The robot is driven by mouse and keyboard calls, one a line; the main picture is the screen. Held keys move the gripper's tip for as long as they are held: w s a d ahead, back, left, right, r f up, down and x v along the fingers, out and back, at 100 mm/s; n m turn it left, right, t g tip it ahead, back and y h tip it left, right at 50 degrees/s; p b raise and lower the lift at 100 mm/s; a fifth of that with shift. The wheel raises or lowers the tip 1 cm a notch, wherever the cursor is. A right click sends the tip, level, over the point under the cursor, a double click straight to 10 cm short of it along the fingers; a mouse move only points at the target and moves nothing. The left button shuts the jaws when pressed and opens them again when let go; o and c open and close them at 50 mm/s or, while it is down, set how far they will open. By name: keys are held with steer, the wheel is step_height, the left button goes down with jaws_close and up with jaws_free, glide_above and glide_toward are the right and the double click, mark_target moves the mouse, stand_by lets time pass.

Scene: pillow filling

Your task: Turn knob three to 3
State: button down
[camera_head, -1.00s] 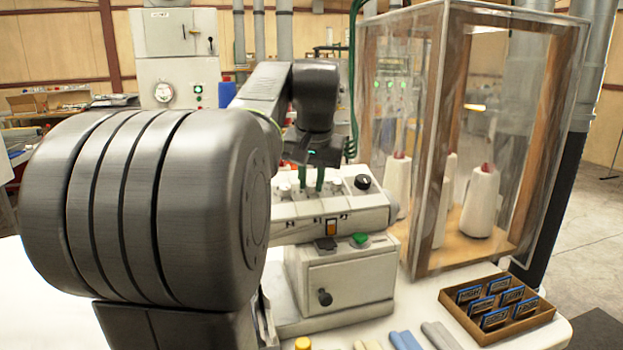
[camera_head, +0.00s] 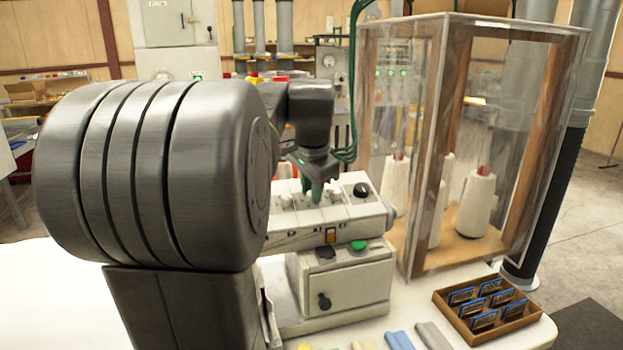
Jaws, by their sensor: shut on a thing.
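The machine's control panel (camera_head: 345,212) carries a row of small knobs along its top. A pale knob (camera_head: 287,201) is left of my gripper, another pale knob (camera_head: 334,195) is just right of it, and a black knob (camera_head: 361,190) is at the right end. My gripper (camera_head: 314,196) points down with its green fingers shut on a knob between the two pale ones. The fingers hide most of that knob, and its setting cannot be read. My arm hides the panel's left part.
An orange switch (camera_head: 331,236) and a green button (camera_head: 358,245) are on the machine's front. A clear-walled cabinet (camera_head: 440,150) with white thread cones stands close on the right. A brown tray (camera_head: 524,318) of blue-edged cards lies at the front right.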

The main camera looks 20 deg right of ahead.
steer(key=shift+r+m+p, duration=0.1)
steer(key=shift+m+p, duration=0.85)
steer(key=shift+m, duration=0.75)
steer(key=c, duration=1.3)
jaws_free()
steer(key=shift+o, duration=0.2)
steer(key=v, duration=1.3)
steer(key=shift+r, duration=0.35)
steer(key=x, duration=1.4)
steer(key=shift+s, duration=0.1)
